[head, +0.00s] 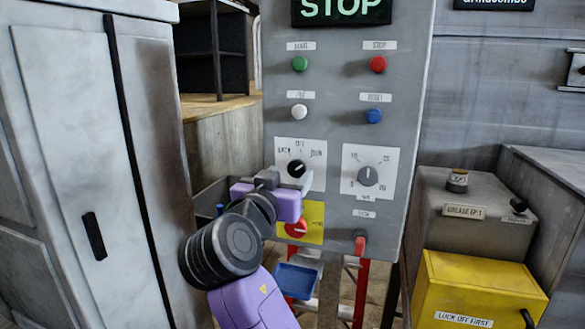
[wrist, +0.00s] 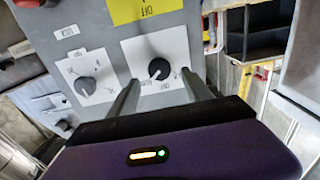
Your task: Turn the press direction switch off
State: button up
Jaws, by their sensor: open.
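The press direction switch is a black rotary knob (head: 296,167) on a white plate, with a mark for OFF at the top and others to the left and right. It also shows in the wrist view (wrist: 160,68), which sees the panel upside down. There its pale pointer line seems to aim at the lower left, toward the side label rather than straight at OFF. My gripper (head: 297,178) is at the panel just below the knob in the head view. In the wrist view my gripper (wrist: 160,84) is open, with one finger on either side of the knob; contact cannot be told.
A second knob (head: 368,175) sits to the right on the grey panel (head: 340,120). A red switch on a yellow plate (head: 314,222) is just below my gripper. Green (head: 300,64), red (head: 378,64), white (head: 300,112) and blue (head: 374,116) buttons are above. A metal cabinet (head: 70,130) stands left.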

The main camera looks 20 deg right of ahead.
aim_at(296, 168)
jog(key=shift+p+x, duration=0.3)
jog(key=shift+x, duration=1.45)
grip_shut()
